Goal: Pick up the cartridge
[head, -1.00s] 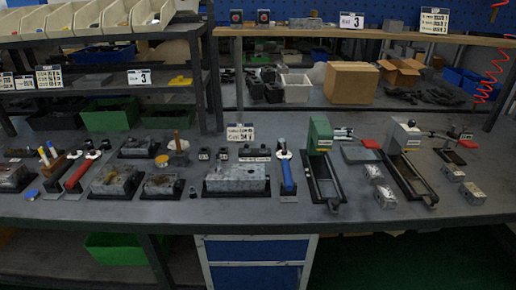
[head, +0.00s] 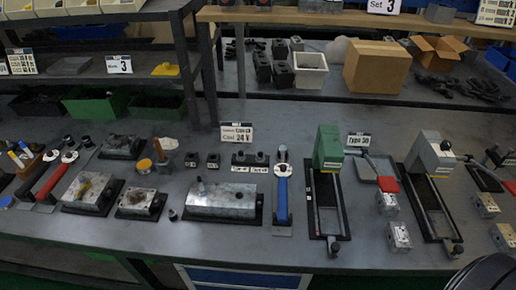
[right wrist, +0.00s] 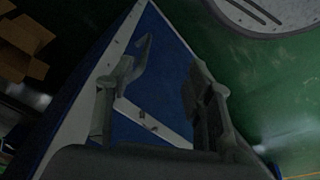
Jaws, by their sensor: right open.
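A small dark upright piece (head: 172,214), perhaps the cartridge, stands on the bench just left of the long grey metal valve block (head: 225,202). It is too small to identify surely. Another small dark piece (head: 200,186) stands up on top of that block. My right gripper (right wrist: 170,54) shows in the right wrist view with its two fingers apart and nothing between them. Behind the fingers are a blue panel with a pale edge and a green floor, well away from the bench parts. My left gripper is in neither view.
The bench (head: 290,252) holds several blocks, a blue-handled tool (head: 283,198), a green-headed press (head: 327,150) and a grey-headed press (head: 431,155). Small metal cubes (head: 398,236) stand between the presses. A card (head: 237,133) stands behind the block. The bench's front strip is mostly clear.

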